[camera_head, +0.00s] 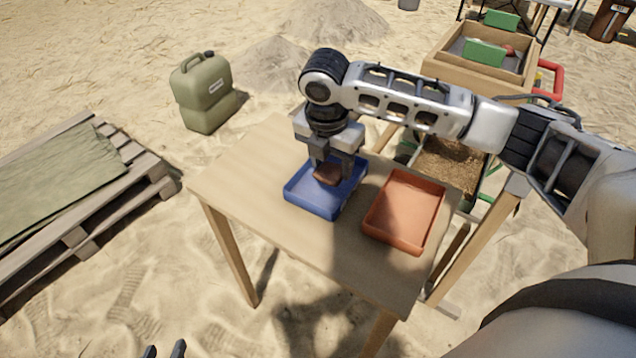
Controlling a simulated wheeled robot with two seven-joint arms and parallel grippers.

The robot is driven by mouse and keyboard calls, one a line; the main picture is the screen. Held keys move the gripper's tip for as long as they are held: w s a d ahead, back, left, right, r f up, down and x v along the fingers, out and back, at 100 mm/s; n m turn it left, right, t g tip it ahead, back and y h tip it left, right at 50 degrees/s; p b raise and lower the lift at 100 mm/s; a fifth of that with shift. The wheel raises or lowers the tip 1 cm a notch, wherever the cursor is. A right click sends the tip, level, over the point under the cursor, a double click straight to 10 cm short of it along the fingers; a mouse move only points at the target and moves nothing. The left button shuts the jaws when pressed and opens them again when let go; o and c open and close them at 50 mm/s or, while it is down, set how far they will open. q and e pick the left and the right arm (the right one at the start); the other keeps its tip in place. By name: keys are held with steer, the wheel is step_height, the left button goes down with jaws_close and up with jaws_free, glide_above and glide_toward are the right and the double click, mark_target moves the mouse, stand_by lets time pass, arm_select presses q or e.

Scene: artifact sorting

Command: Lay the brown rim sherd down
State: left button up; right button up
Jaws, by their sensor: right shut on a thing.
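The brown rim sherd (325,176) is between the fingertips of my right gripper (331,169). The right gripper points down over the blue tray (317,209) and is shut on the sherd. The sherd is inside the tray's outline; I cannot tell whether it touches the tray floor. The gripper fingers hide part of the sherd and the tray's back side. My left gripper (165,351) shows only its two dark fingertips at the bottom edge, apart with nothing seen between them, away from the table.
An orange tray (396,240) sits right of the blue one on the wooden table (250,190). Bare tabletop lies left and in front of the trays. A sieve box (445,70) stands behind right, a green jerrycan (203,95) behind left, and a pallet (150,175) at left.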

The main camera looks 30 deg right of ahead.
mark_target(319, 170)
steer(key=a+f, duration=0.1)
steer(key=w+a+f, duration=0.1)
steer(key=shift+f, duration=0.35)
step_height(319, 170, down, 3)
steer(key=shift+a+f+b, duration=0.15)
steer(key=shift+b, duration=0.2)
arm_select(q)
steer(key=shift+r, duration=0.1)
arm_select(e)
steer(key=shift+f, duration=0.1)
steer(key=o, duration=1)
